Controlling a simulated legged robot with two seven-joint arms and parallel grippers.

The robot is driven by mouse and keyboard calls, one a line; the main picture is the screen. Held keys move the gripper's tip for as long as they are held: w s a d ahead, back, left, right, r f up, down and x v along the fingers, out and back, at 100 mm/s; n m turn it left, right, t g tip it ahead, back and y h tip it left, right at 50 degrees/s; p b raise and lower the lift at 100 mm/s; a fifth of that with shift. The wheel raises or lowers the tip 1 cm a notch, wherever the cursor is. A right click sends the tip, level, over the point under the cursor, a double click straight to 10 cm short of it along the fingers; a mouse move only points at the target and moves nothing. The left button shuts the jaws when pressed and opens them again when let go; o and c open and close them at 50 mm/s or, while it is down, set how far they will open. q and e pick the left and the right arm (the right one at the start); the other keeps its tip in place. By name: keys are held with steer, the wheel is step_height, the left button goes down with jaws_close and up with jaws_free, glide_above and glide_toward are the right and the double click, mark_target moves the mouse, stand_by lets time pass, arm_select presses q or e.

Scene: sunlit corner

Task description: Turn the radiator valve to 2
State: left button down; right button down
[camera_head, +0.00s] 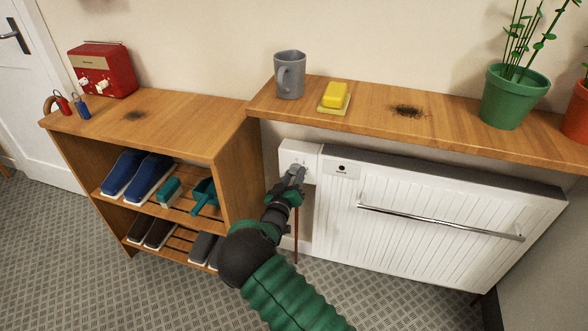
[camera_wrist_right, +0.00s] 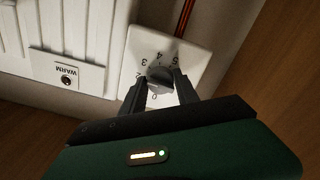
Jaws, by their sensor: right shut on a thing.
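The radiator valve is a white box (camera_head: 287,152) on the wall at the left end of the white radiator (camera_head: 435,197). In the right wrist view its dial face (camera_wrist_right: 188,57) carries printed numbers, seen upside down, around a dark grey knob (camera_wrist_right: 160,73). My right gripper (camera_head: 297,172) reaches up to the box, and its fingers (camera_wrist_right: 161,82) are shut on the knob from both sides. The fingers partly cover the knob and some numbers, so I cannot tell which number it points at. My left gripper is not in view.
A wooden shelf (camera_head: 450,128) above the radiator holds a grey mug (camera_head: 290,78), a yellow block (camera_head: 335,95) and a green plant pot (camera_head: 512,98). A shoe rack (camera_head: 190,125) stands left of my right arm. A towel rail (camera_head: 440,223) crosses the radiator front.

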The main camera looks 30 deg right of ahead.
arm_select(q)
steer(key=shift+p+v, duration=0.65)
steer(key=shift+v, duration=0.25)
arm_select(e)
steer(key=shift+a+n, duration=0.1)
steer(key=shift+n, duration=0.8)
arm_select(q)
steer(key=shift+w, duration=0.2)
arm_select(e)
steer(key=c, duration=0.9)
jaws_free()
